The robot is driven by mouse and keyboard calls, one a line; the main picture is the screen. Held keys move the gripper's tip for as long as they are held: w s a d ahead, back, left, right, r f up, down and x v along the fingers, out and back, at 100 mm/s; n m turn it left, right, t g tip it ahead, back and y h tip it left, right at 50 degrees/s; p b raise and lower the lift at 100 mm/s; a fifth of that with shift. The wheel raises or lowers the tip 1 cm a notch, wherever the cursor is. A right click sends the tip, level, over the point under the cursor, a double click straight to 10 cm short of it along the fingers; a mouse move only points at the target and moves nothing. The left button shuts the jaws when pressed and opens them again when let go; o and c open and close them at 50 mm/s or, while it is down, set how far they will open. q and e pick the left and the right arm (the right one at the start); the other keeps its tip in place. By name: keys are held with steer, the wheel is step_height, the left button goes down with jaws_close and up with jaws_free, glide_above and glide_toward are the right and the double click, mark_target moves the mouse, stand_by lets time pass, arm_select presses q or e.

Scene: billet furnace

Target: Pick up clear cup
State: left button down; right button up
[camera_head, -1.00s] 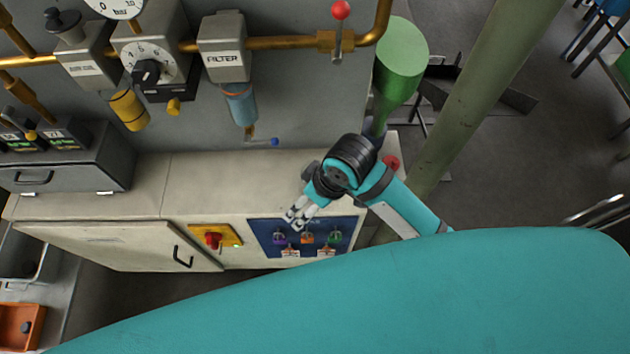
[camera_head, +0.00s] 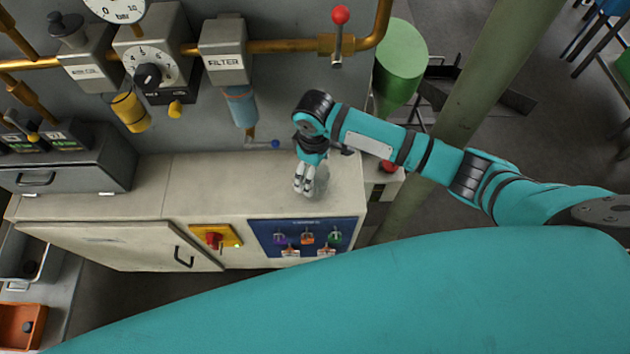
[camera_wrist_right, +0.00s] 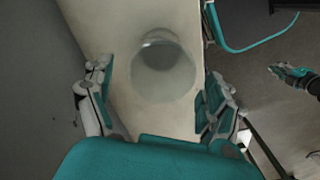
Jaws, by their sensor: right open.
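The clear cup (camera_wrist_right: 163,70) stands on the pale cabinet top in the right wrist view. In the head view the cup (camera_head: 322,181) is a faint, see-through shape, partly hidden by my right gripper. My right gripper (camera_head: 304,189) is just left of the cup, fingers pointing down. In the wrist view my right gripper (camera_wrist_right: 156,88) is open, its fingers on either side of the cup's place in the picture with gaps on both sides; contact is not seen. A small teal and dark gripper (camera_wrist_right: 292,72), probably my left, shows at the right edge; its jaws are unclear.
The cabinet top (camera_head: 205,185) is clear left of the cup. A red button (camera_head: 388,166) is at the right end.

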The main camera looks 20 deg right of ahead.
steer(key=shift+s+d+f+p, duration=0.1)
steer(key=shift+f+p, duration=0.2)
steer(key=shift+f, duration=1.1)
steer(key=shift+s+f+p, duration=0.1)
steer(key=shift+f+p, duration=0.15)
steer(key=shift+f, duration=1.1)
steer(key=c, duration=1.2)
